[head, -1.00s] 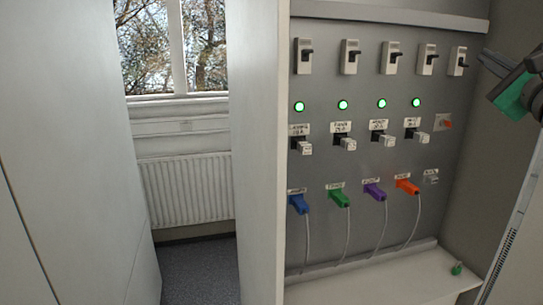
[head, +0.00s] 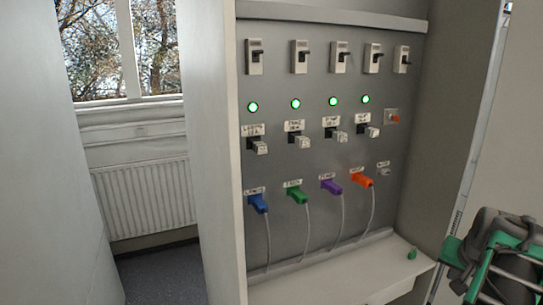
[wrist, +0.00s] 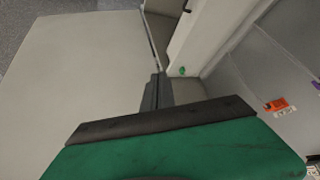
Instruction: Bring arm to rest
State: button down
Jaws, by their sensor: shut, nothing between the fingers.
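My arm (head: 495,255), green and dark grey, shows at the lower right of the head view, apart from the panel and folded near the cabinet's right side. My gripper (wrist: 157,80) shows in the wrist view as dark fingers beyond the green and black wrist body. It is shut with nothing between the fingers. The fingertips are not clearly visible in the head view.
The cycler panel (head: 312,160) carries switches, several lit green lamps and blue, green, purple and orange plugs (head: 362,180) with cables. A small green object (head: 411,254) stands on the ledge (head: 345,277). A radiator (head: 145,198) and window are at left.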

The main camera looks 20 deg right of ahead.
jog(key=s+a+f+n+g+y, duration=0.1)
jog(key=a+f+n+y, duration=0.15)
jog(key=a+f, duration=0.7)
jog(key=s+a+f+n+g+y, duration=0.1)
jog(key=a+f+n+g, duration=0.15)
jog(key=a, duration=1.45)
jog(key=w+a+r+n+t, duration=0.1)
jog(key=w+a+n, duration=0.1)
jog(key=a, duration=0.4)
jog(key=w+a+r+n+t+y, duration=0.1)
jog(key=w+a+n, duration=0.1)
jog(key=a+n, duration=0.2)
jog(key=a, duration=0.2)
jog(key=shift+a+r, duration=0.3)
jog(key=shift+a, duration=0.1)
jog(key=shift+t, duration=0.25)
